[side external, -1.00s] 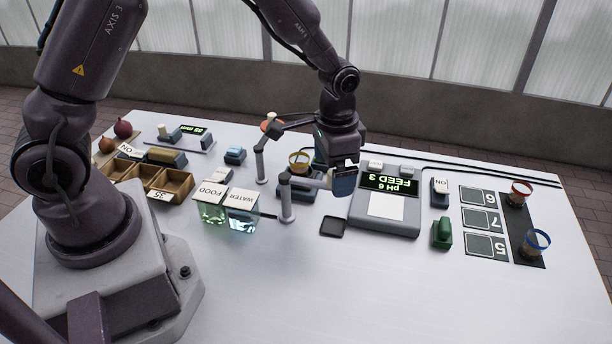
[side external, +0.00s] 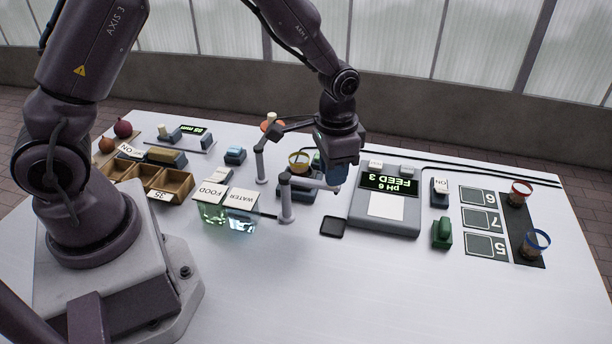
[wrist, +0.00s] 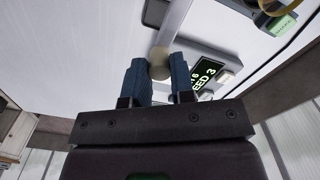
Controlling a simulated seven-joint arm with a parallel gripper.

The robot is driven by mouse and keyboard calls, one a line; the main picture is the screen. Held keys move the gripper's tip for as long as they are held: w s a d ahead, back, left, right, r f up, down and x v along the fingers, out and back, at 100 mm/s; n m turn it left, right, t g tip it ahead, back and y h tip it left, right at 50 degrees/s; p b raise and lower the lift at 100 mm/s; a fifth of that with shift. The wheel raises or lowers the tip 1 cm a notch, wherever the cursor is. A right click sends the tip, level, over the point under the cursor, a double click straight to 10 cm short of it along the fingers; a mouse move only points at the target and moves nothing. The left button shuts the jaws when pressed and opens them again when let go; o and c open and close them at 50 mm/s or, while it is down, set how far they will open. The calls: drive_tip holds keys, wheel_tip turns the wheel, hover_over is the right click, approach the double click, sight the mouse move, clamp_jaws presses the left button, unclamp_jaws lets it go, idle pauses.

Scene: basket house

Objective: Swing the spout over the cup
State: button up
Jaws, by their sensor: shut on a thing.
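A grey spout arm (side external: 311,182) runs right from the top of its post (side external: 286,207), beside the WATER tank (side external: 241,225). My gripper (side external: 335,178) is at its outer end; the fingers are partly hidden in the side view. In the wrist view, the blue fingers of my gripper (wrist: 158,72) are shut on a pale round knob (wrist: 159,60) at the spout's end. A cup with a yellow rim (side external: 299,159) stands on a dark base behind the spout arm. The outer end is to the right of the cup, not over it.
A second grey spout post (side external: 261,166) with a dark arm stands behind. The FOOD tank (side external: 210,211) is left of the WATER tank. A grey display console (side external: 386,205) stands close right of my gripper. A small black pad (side external: 333,226) lies in front.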

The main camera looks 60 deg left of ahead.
drive_tip(key=shift+w+a, duration=0.1)
drive_tip(key=shift+a, duration=0.05)
drive_tip(key=shift+w+a, duration=0.5)
drive_tip(key=shift+a, duration=0.25)
drive_tip(key=shift+w+a, duration=0.45)
drive_tip(key=shift+a, duration=0.25)
drive_tip(key=shift+w+a, duration=0.15)
drive_tip(key=shift+a, duration=0.8)
drive_tip(key=shift+w+a, duration=0.15)
drive_tip(key=shift+a, duration=0.9)
drive_tip(key=shift+s+a, duration=0.3)
drive_tip(key=shift+a, duration=0.6)
drive_tip(key=shift+s+a, duration=0.25)
drive_tip(key=shift+a, duration=0.6)
